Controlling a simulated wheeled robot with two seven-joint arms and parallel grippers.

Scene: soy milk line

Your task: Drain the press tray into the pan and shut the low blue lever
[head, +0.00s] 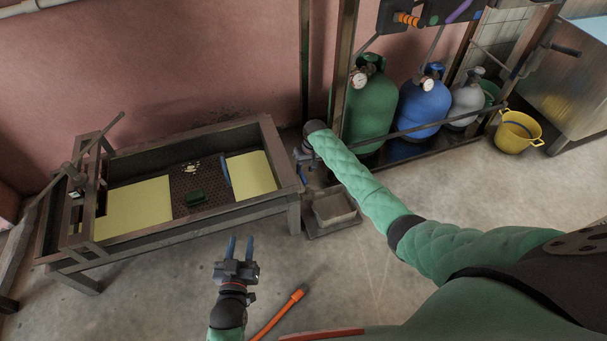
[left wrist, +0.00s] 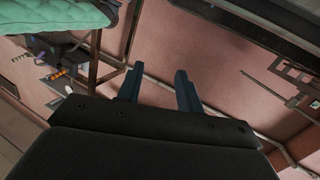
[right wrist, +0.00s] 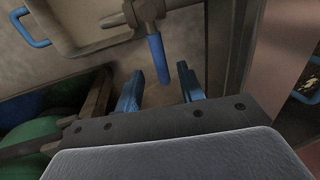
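The press tray (head: 283,160) is a long brown trough on legs at the left of the head view. The pan (head: 335,207), a shallow beige tub, stands on the floor by its right end; the right wrist view shows the pan (right wrist: 82,38) too. The blue lever (right wrist: 157,58) sits on a metal pipe and points crosswise to it. My right gripper (right wrist: 160,90) is open, with the lever's end near the gap between its fingers; I cannot tell if they touch. My left gripper (head: 239,247) is open and empty in front of the tray.
Yellow slabs (head: 128,210) and a dark perforated plate (head: 203,181) lie in the tray. A green gas cylinder (head: 372,108) and a blue one (head: 424,106) stand behind my right arm. A yellow bucket (head: 517,131) stands right.

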